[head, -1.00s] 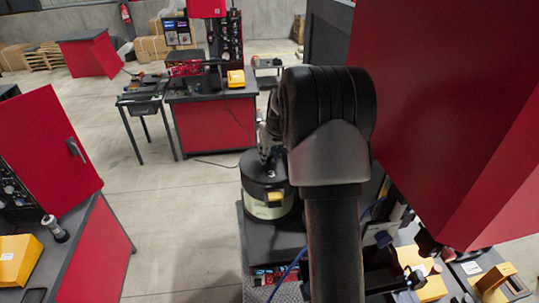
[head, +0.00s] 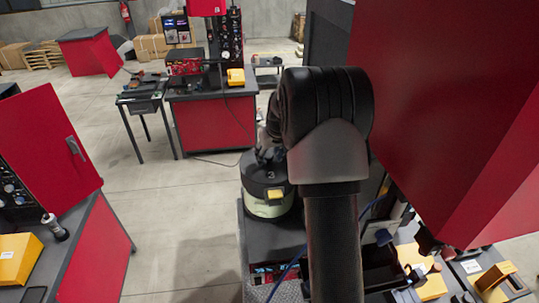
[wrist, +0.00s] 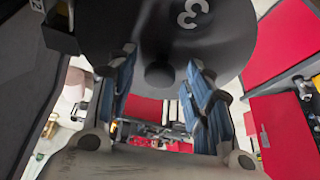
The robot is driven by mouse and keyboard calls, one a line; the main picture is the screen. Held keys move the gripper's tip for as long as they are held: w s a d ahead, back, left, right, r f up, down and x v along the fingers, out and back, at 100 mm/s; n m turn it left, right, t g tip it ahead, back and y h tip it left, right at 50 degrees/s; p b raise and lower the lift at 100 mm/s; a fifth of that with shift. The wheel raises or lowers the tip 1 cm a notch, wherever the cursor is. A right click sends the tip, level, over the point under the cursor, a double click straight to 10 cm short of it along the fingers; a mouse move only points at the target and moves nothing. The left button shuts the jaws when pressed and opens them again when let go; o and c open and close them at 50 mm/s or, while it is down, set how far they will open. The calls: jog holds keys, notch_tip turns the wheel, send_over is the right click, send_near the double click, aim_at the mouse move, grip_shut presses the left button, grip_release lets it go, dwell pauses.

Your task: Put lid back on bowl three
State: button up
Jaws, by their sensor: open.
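Bowl three is a pale green round bowl (head: 268,210) on a dark surface in the middle of the head view. Its dark lid (head: 257,178), marked 3, sits on top of it and looks level. The lid also fills the top of the wrist view (wrist: 230,35), with a round dark knob (wrist: 160,75) at its middle. My gripper (wrist: 162,62) is open, its blue-grey fingers on either side of the knob with gaps showing. In the head view my gripper (head: 268,153) is just above the lid, partly hidden by my arm.
A yellow block (head: 275,195) shows at the bowl's front. A large red cabinet (head: 450,100) stands close on the right. A red workbench (head: 215,125) is behind, and an open red door (head: 45,140) is at left. Bare floor lies between them.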

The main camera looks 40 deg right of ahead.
jog(key=shift+r, duration=0.1)
jog(key=shift+r, duration=0.35)
jog(key=b+v, duration=0.1)
jog(key=v, duration=1)
jog(key=s+a+r, duration=0.4)
jog(key=a, duration=0.4)
jog(key=s+a+r+n, duration=0.2)
jog(key=s+a, duration=1.3)
jog(key=s, duration=0.1)
jog(key=s+a+f+y, duration=0.1)
jog(key=s+a+f, duration=0.3)
jog(key=s, duration=0.6)
jog(key=shift+s+f+n, duration=0.2)
jog(key=shift+s+n, duration=0.05)
jog(key=shift+n, duration=0.15)
jog(key=shift+a, duration=0.15)
